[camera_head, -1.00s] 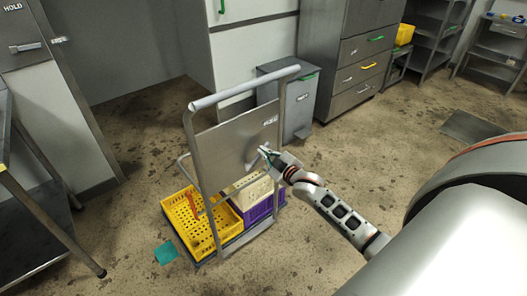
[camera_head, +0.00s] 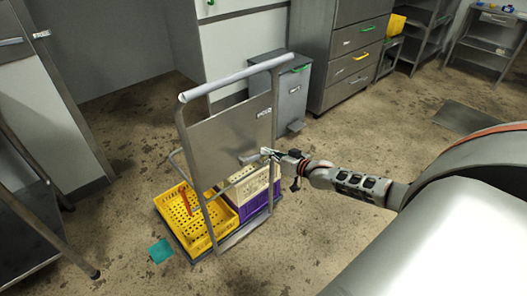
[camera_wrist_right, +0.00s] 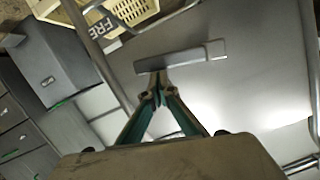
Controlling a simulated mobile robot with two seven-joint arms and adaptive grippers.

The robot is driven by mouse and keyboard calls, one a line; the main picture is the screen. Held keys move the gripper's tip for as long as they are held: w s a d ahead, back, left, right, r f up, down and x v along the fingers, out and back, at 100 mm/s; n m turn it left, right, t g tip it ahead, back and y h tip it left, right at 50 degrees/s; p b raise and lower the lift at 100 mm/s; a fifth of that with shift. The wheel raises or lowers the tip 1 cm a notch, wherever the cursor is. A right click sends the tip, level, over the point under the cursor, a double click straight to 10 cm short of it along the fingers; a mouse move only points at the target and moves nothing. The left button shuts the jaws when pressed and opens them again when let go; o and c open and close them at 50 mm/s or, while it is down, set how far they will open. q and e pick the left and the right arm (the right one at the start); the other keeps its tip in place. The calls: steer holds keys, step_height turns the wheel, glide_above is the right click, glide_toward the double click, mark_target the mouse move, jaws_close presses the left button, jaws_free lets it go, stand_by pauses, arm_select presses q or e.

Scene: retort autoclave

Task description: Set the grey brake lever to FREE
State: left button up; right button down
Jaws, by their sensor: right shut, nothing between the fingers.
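The grey brake lever (camera_head: 250,158) is on the steel panel (camera_head: 225,135) of a trolley. In the right wrist view the lever (camera_wrist_right: 180,60) is a flat grey bar, nearly level across the picture. A FREE label (camera_wrist_right: 100,22) shows beyond it, near the panel edge. My right gripper (camera_head: 266,152) is at the lever's right end in the head view. In the wrist view its closed fingertips (camera_wrist_right: 158,80) are at the lever's near side, by its left part. They hold nothing; whether they touch the lever I cannot tell. My left gripper is not in view.
The trolley has a tubular handle (camera_head: 235,78) on top and carries a yellow crate (camera_head: 183,215), a cream crate (camera_head: 258,184) and a purple crate (camera_head: 256,206). A grey bin (camera_head: 291,103) stands behind. A teal patch (camera_head: 160,251) lies on the floor. Floor to the right is open.

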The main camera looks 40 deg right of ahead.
mark_target(263, 157)
step_height(263, 157, down, 3)
steer(key=shift+s+m+y+b, duration=0.1)
steer(key=shift+m+y+b, duration=0.3)
steer(key=shift+m+b, duration=0.55)
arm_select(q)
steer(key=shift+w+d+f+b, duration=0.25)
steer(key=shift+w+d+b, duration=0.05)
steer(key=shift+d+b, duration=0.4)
arm_select(e)
steer(key=shift+a+f+m, duration=0.25)
steer(key=shift+f+m, duration=0.1)
steer(key=shift+f, duration=0.15)
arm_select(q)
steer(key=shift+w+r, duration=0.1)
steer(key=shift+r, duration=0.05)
